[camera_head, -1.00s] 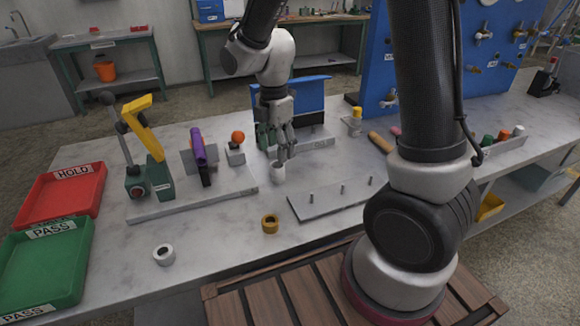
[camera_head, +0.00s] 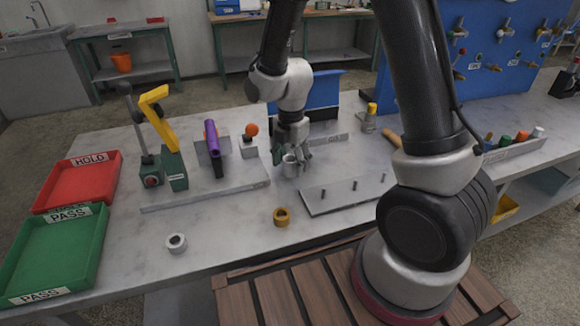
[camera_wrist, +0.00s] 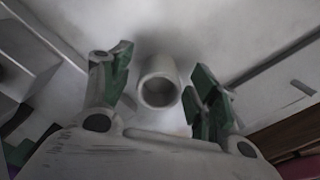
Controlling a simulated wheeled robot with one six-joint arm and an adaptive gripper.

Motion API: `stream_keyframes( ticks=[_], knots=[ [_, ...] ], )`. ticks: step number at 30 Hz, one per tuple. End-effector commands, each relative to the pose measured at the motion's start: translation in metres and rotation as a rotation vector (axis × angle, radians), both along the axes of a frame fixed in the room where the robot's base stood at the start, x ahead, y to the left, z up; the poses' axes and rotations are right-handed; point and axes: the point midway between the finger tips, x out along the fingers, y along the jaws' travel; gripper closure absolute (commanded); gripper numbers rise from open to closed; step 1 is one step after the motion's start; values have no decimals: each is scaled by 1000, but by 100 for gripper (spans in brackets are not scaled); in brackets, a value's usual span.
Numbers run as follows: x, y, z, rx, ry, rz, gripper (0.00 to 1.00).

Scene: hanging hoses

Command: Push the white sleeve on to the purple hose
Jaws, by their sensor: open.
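A white sleeve (camera_head: 289,167) stands upright on the bench. It also shows in the wrist view (camera_wrist: 158,88), open end toward the camera, between my two fingers. My gripper (camera_head: 292,160) is open and pointing down, with its green-padded fingers either side of the sleeve; in the wrist view there are gaps between the fingers (camera_wrist: 158,95) and the sleeve. The purple hose (camera_head: 211,141) is held in a grey fixture to the left of my gripper, its end toward the front.
A white ring (camera_head: 177,243) and a brass ring (camera_head: 282,217) lie at the front. A yellow-handled tool (camera_head: 162,125) stands left of the hose. A pegged plate (camera_head: 335,196) lies to the right. Red (camera_head: 45,205) and green (camera_head: 20,284) trays are at the left.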

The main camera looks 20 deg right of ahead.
Motion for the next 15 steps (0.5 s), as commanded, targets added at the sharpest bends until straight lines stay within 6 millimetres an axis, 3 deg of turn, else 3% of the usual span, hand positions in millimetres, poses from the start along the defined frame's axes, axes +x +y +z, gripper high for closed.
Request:
stream_keyframes(
  ticks=[3,10,15],
  knots=[
    [0,0,0,0,0,0,41],
    [0,0,0,0,0,0,83],
    [0,0,1,0,0,0,85]
  ],
)
